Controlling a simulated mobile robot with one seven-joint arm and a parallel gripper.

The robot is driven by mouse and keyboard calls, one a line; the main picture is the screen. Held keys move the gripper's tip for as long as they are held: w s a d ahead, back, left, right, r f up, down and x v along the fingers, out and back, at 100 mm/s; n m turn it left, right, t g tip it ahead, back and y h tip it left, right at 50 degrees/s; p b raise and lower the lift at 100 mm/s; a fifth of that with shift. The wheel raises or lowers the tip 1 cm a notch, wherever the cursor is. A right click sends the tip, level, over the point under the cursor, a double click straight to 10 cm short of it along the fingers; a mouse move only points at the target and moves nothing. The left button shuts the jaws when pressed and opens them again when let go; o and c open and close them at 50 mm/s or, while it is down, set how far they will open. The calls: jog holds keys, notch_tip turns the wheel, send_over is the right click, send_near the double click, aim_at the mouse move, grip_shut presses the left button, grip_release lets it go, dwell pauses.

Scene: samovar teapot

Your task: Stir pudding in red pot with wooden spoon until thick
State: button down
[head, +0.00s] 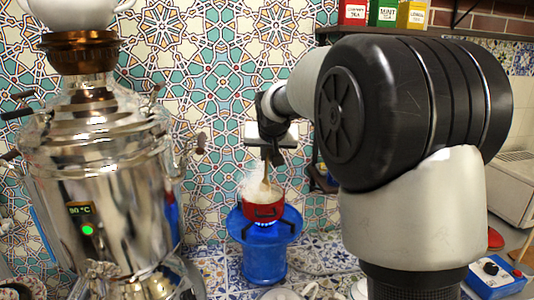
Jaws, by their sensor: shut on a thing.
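The red pot (264,212) stands on a round blue burner (265,262) with a small blue flame under it. White steam or froth shows over the top of the pot, so I cannot tell how thick the pudding is. My gripper (270,158) points down just above the pot and is shut on the wooden spoon (265,184). The spoon stands nearly upright with its lower end inside the pot, hidden from view. The fingertips are small and dark in the picture.
A large shiny samovar (110,190) stands at the left, with a display reading 90 °C. A shelf at the upper right holds tea boxes (387,12). A blue control box (495,275) lies at the lower right. My arm hides much of the right side.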

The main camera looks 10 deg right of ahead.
aim_at(267, 167)
jog(key=shift+w+f+b, duration=0.5)
jog(key=shift+f+b, duration=0.1)
jog(key=shift+f, duration=0.5)
jog(key=shift+w+f+b, duration=0.45)
jog(key=shift+f+b, duration=0.1)
jog(key=shift+f, duration=0.5)
jog(key=shift+w+f+b, duration=0.5)
jog(key=shift+f+b, duration=0.1)
jog(key=shift+f, duration=0.5)
jog(key=shift+w, duration=0.1)
